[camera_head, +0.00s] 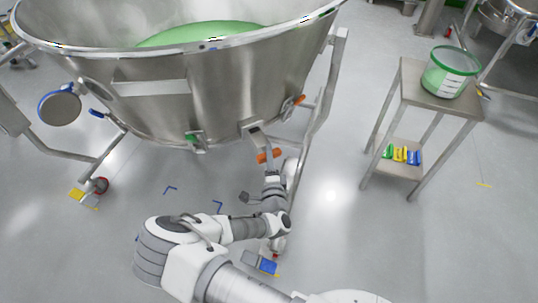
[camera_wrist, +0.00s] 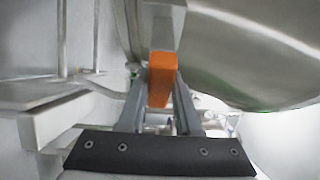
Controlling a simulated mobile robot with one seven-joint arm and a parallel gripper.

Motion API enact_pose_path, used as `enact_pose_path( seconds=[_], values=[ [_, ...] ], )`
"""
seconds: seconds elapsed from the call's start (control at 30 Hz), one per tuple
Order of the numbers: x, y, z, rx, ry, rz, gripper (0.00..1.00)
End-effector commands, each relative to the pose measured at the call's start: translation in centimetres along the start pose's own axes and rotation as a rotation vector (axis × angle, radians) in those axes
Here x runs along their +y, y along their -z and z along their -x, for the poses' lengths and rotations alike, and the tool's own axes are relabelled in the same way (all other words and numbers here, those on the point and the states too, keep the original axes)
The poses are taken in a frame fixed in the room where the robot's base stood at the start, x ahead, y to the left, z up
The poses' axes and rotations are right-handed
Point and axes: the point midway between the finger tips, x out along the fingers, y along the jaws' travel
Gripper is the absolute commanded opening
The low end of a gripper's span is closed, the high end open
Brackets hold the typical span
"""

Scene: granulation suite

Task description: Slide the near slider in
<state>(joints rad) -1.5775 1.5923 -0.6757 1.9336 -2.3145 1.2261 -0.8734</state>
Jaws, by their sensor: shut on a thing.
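The near slider is a metal bar with an orange handle (camera_head: 263,156) that sticks out below the steel bin's underside in the head view. In the wrist view the orange handle (camera_wrist: 160,78) stands between the two grey fingers. My gripper (camera_head: 269,168) is shut on this handle, reaching up from below. In the wrist view my gripper (camera_wrist: 159,100) has a finger on each side of the handle. The slider's inner end is hidden under the bin.
The large steel bin (camera_head: 200,95) holds green material and stands on a tubular frame with castors. Another orange handle (camera_head: 299,100) sits farther back on it. A frame leg (camera_head: 318,110) stands close right of my arm. A steel table (camera_head: 410,88) bears a green-rimmed bucket (camera_head: 449,75).

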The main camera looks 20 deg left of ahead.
Motion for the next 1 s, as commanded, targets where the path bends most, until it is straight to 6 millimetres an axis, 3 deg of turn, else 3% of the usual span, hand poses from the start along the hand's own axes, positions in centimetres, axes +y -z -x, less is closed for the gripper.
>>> enact_pose_path(
  seconds=[0.87, 1.0],
  values=[
    [-0.05, -0.03, -0.04, -0.001, 0.001, -0.001, 0.00],
    [-0.15, -0.35, -0.92, 0.000, 0.002, -0.002, 0.00]
  ],
)
